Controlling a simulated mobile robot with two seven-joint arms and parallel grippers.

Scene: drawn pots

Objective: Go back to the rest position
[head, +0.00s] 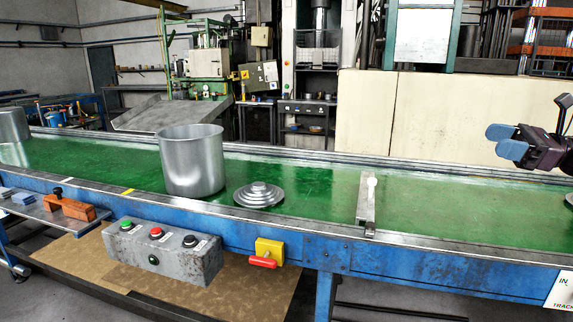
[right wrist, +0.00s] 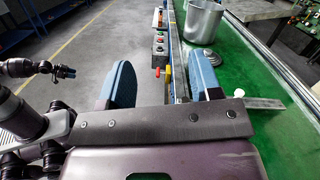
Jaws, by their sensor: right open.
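A silver pot (head: 192,162) stands upright and open on the green conveyor belt. A round stepped metal lid (head: 259,195) lies flat on the belt just right of it, apart from it. The pot also shows at the top of the right wrist view (right wrist: 203,22). My right gripper (head: 506,141) is open and empty, with blue finger pads, raised at the right of the head view, well away from pot and lid. In the right wrist view its two blue fingers are wide apart. A dark arm end at the left there seems to be my left; its jaws are unclear.
A metal bar (head: 366,205) crosses the belt right of the lid. Another pot (head: 13,125) is at the far left. A button box (head: 163,250) and a yellow-and-red switch (head: 268,252) are on the near side. Bare floor (right wrist: 100,45) lies beside the conveyor.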

